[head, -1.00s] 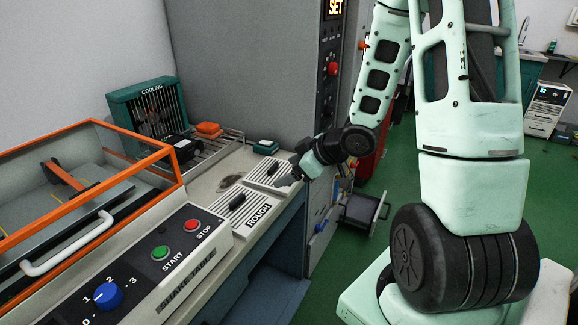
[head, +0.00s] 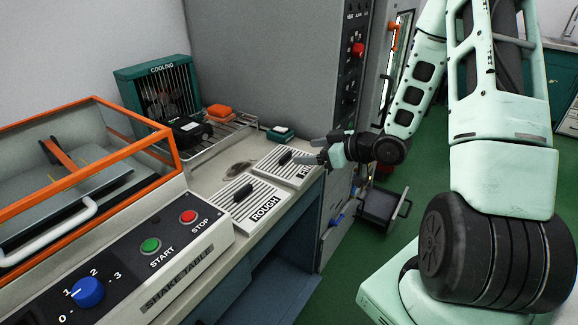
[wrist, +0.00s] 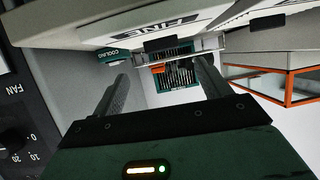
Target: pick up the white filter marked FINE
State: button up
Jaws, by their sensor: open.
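The white filter marked FINE (head: 298,174) lies flat on the bench, with white slats and a dark handle (head: 285,157). Its label is partly hidden by my gripper (head: 315,151). In the wrist view, the FINE filter (wrist: 120,32) crosses the top with its label upside down. My gripper also shows there (wrist: 165,70), its two fingers apart with nothing held between them. It is at the right end of the filter in the head view, near the handle but not around it. The similar ROUGH filter (head: 258,190) lies beside it, nearer the shake table.
The shake table (head: 170,250), with an orange-framed cover, stands at the left. A cooling fan unit (head: 158,90) and wire rack (head: 225,135) stand behind. A small green-and-white block (head: 280,133) sits past the filters. A tall grey cabinet (head: 270,60) rises close behind my gripper.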

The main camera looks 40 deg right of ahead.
aim_at(287, 156)
jog(key=shift+s+f+x, duration=0.1)
jog(key=shift+f+x, duration=0.05)
jog(key=shift+x, duration=1.6)
jog(key=shift+s+f+x, duration=0.1)
jog(key=shift+f+x, duration=0.1)
jog(key=shift+x, duration=1.55)
jog(key=shift+a, duration=0.1)
jog(key=c, duration=1.1)
